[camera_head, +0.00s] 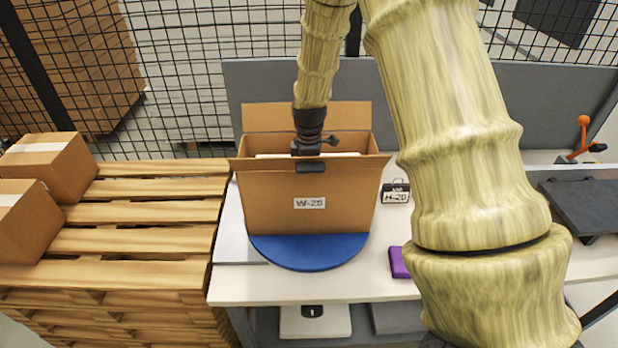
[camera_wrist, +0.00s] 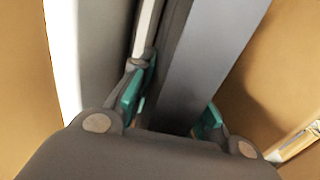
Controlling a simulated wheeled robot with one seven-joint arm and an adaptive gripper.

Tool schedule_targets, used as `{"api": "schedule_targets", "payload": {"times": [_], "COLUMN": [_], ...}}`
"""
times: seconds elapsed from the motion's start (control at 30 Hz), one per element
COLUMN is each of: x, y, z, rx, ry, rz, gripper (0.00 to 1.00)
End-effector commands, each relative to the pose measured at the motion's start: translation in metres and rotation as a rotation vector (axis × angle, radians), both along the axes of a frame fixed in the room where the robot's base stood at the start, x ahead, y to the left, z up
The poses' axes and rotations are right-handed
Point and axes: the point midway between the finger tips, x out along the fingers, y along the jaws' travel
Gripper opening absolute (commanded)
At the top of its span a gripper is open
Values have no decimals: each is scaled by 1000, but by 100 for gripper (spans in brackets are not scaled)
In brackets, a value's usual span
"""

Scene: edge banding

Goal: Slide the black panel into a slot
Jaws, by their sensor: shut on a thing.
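An open cardboard box (camera_head: 270,205) labelled W-25 stands on a round blue turntable (camera_head: 310,258) on the white table. My gripper (camera_head: 308,148) reaches down into the box opening from above. In the wrist view its teal-padded fingers (camera_wrist: 170,108) are on either side of a dark grey panel (camera_wrist: 212,65), which it holds. The panel's lower part is hidden by my gripper. Another dark surface (camera_wrist: 100,45) with light edges lies left of it in the wrist view. The slots cannot be made out, nor whether the panel is in one.
A pallet (camera_head: 150,213) with cardboard boxes (camera_head: 50,165) stands at the left. A small black item labelled H-20 (camera_head: 396,192) and a purple block (camera_head: 398,262) lie right of the box. A grey partition (camera_head: 270,80) stands behind. My arm covers the table's right middle.

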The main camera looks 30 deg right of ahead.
Motion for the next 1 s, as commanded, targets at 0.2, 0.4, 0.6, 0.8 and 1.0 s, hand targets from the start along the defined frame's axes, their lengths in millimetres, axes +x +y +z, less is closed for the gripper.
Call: {"api": "schedule_targets", "payload": {"times": [0.2, 0.4, 0.6, 0.8, 1.0], "x": [0, -1, 0, 1, 1], "y": [0, 0, 0, 0, 0], "z": [1, -1, 6, 33, 68], "rx": [-1, 1, 1, 0, 0], "ry": [-1, 1, -1, -4, -4], "rz": [0, 0, -1, 0, 1], "gripper": [43, 43, 43, 43, 43]}}
